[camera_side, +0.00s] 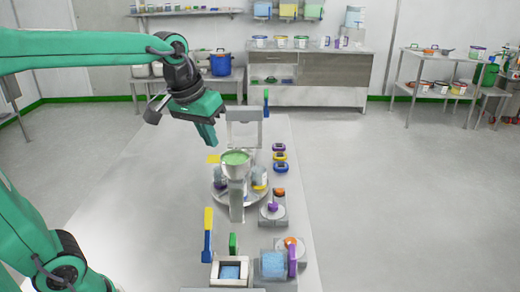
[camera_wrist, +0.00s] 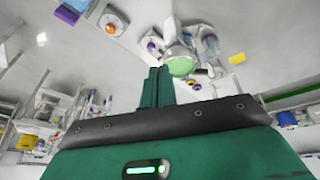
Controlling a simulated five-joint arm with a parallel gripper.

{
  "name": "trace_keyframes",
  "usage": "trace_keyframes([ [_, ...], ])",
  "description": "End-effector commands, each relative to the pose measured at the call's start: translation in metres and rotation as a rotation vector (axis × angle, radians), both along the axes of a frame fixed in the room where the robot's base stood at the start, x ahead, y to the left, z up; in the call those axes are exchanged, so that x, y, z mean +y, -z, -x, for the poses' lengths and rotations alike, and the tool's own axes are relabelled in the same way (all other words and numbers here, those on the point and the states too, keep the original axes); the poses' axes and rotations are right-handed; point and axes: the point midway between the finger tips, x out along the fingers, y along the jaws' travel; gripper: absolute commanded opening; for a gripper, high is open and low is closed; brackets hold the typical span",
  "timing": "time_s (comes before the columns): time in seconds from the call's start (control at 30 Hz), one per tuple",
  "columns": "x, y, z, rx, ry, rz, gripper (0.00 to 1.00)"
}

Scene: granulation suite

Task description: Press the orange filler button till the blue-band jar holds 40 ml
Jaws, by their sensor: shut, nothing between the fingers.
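My gripper (camera_side: 212,144) hangs above the table, left of and higher than the green-topped hopper (camera_side: 235,158). In the wrist view its fingers (camera_wrist: 160,72) are together and empty. Two orange round parts look like buttons: one (camera_side: 279,192) on a grey block right of the turntable, another (camera_side: 290,241) on a nearer block; I cannot tell which is the filler's. An orange button on a pale plate (camera_wrist: 110,27) shows at the wrist view's top left. Pale bluish jars, one at the right (camera_side: 260,175), stand on the turntable (camera_side: 220,196) under the hopper. Bands and fill levels are too small to read.
Purple, yellow and dark ring-like items (camera_side: 279,157) stand in a row right of the hopper. The table's left side (camera_side: 140,215) is clear.

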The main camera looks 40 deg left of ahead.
Motion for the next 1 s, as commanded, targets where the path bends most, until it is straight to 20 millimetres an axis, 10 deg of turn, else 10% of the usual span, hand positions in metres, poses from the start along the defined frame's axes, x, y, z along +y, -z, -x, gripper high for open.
trace_keyframes([
  [1.0,0.006,0.034,-0.166,0.196,-0.304,0.073,0.00],
])
